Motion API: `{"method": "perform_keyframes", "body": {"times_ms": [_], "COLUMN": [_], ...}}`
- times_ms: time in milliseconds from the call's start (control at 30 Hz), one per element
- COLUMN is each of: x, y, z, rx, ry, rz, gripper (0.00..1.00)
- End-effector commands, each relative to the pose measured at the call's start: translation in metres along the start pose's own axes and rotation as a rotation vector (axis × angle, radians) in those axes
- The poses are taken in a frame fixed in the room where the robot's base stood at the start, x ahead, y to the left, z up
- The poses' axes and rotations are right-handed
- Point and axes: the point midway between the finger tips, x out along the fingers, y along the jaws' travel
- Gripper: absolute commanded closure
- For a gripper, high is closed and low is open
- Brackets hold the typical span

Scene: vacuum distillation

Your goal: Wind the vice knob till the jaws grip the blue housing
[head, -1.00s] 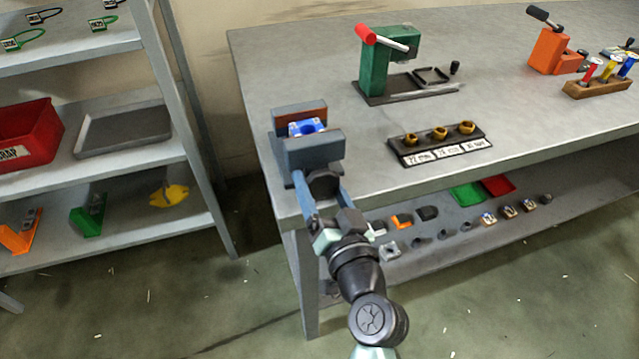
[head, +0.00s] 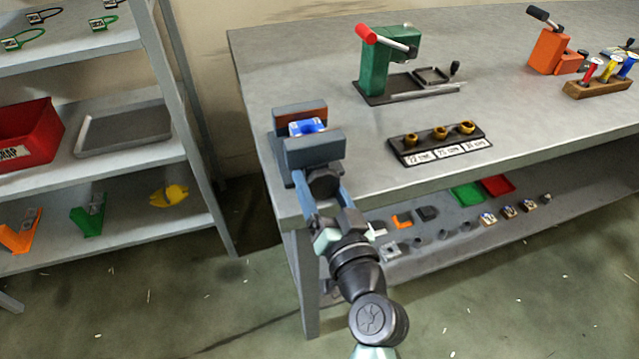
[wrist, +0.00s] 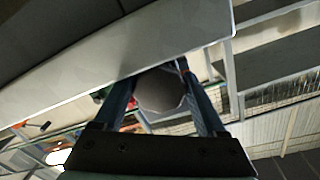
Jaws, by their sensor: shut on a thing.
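The grey vice (head: 312,153) stands at the left front corner of the bench. The blue housing (head: 307,127) sits between its jaws, against or close to the front jaw. Whether both jaws touch it I cannot tell. The dark round vice knob (head: 323,184) faces the front edge of the bench. My gripper (head: 318,190) is shut on the knob from the front, one finger on each side. In the wrist view the knob (wrist: 160,90) lies between the two blue fingers of my gripper (wrist: 162,95).
A green press (head: 385,62) with a red-tipped lever stands behind. A dark tray (head: 440,145) of brass rings lies to the right of the vice. An orange tool (head: 548,50) and a wooden rack (head: 597,88) are at the far right. A lower shelf (head: 400,262) holds small parts.

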Motion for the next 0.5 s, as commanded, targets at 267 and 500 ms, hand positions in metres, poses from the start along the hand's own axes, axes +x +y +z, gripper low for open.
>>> {"method": "perform_keyframes", "body": {"times_ms": [267,500], "x": [-0.0002,-0.0092], "y": [-0.0004,0.0021], "z": [-0.008,-0.0035], "rx": [0.05,0.011], "ry": [0.023,0.011], "rz": [-0.004,0.003], "gripper": [0.05,0.0]}}
